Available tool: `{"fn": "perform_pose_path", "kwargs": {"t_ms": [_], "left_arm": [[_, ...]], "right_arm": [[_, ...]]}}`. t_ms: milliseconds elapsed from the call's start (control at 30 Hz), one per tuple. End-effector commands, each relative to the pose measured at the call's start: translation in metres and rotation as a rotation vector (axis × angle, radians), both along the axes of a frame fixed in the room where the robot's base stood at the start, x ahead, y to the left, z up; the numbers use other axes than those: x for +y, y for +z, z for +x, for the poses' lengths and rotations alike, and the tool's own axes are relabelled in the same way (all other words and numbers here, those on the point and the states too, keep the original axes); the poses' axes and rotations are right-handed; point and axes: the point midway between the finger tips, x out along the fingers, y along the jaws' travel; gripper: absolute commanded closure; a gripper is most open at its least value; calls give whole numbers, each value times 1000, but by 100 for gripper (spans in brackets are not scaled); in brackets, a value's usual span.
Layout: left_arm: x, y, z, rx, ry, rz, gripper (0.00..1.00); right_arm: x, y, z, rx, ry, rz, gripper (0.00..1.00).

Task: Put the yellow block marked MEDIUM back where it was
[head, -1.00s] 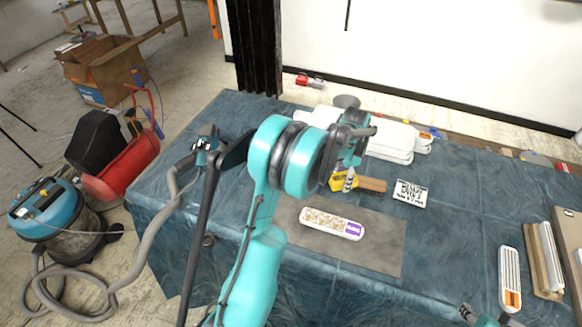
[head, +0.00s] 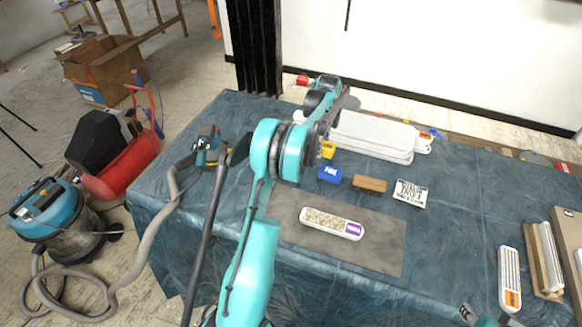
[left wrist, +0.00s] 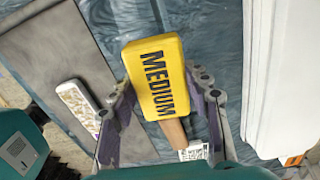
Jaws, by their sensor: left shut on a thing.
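The yellow block marked MEDIUM (left wrist: 152,72) is held between the two fingers of my left gripper (left wrist: 157,86), with its lettered face toward the left wrist camera. In the head view the yellow block (head: 328,150) shows only in part, below my left wrist and behind the blue block. It looks raised off the table. My left fingers are mostly hidden there by the arm. A small part of my right arm shows at the bottom edge of the head view, and its jaws cannot be made out.
On the table (head: 450,235) stand a blue block (head: 330,174), a brown wooden block (head: 370,184) and a lettered plate (head: 410,193). A white tray of chips (head: 325,222) lies on a grey mat (head: 385,250). White cases (head: 370,135) lie at the back. Panels stand at right.

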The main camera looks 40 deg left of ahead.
Motion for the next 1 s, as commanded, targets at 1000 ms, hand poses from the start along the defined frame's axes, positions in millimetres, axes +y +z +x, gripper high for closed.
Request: {"fn": "perform_pose_path", "kwargs": {"t_ms": [1000], "left_arm": [[106, -105, -49, 0, 2, 0, 84]], "right_arm": [[0, -53, 0, 0, 0, 0, 60]]}}
